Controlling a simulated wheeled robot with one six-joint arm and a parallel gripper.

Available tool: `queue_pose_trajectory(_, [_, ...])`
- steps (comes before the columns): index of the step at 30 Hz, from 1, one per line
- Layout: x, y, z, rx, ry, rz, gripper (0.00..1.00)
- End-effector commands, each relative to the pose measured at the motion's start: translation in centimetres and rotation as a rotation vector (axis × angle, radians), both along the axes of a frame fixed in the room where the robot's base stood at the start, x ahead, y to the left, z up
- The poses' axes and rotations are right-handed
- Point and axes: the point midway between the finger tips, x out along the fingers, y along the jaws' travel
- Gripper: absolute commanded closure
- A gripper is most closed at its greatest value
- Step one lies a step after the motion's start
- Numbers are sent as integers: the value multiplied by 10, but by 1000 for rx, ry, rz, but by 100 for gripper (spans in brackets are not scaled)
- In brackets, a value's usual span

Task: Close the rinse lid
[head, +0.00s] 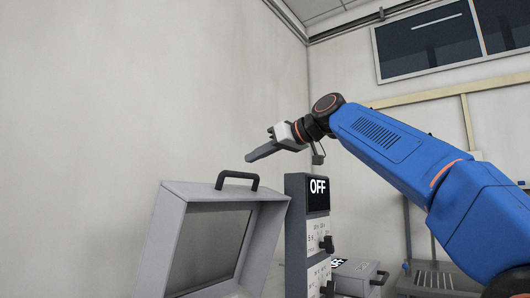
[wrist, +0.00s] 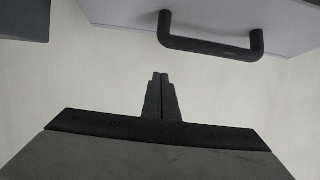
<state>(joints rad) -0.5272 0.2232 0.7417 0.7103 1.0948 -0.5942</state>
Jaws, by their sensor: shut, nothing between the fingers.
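A grey lid (head: 170,245) with a dark inner panel stands raised in the head view, at the lower left. A black bar handle (head: 237,178) is on its top edge. I cannot read a label on it, so I cannot tell for sure that it is the rinse lid. My gripper (head: 250,156) is shut and empty, above the lid and its handle, pointing left. In the wrist view my closed fingers (wrist: 161,82) are apart from the handle (wrist: 210,47), which hangs from the pale lid (wrist: 190,10) at the top. The lid's base is hidden below the frame.
A dark control column (head: 296,215) with an OFF display and knobs stands just right of the lid. A lower grey box (head: 358,274) with a handle sits behind it. A metal rack (head: 440,277) is at the right. Bare wall and free air lie left of my gripper.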

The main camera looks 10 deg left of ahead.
Motion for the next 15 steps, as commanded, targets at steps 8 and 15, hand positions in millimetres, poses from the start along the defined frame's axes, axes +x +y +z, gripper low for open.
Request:
queue_pose_trajectory(8, [-1, -1, -11, 0, 0, -1, 100])
queue_pose_trajectory(15, [-5, -10, -25, -1, -1, 0, 100])
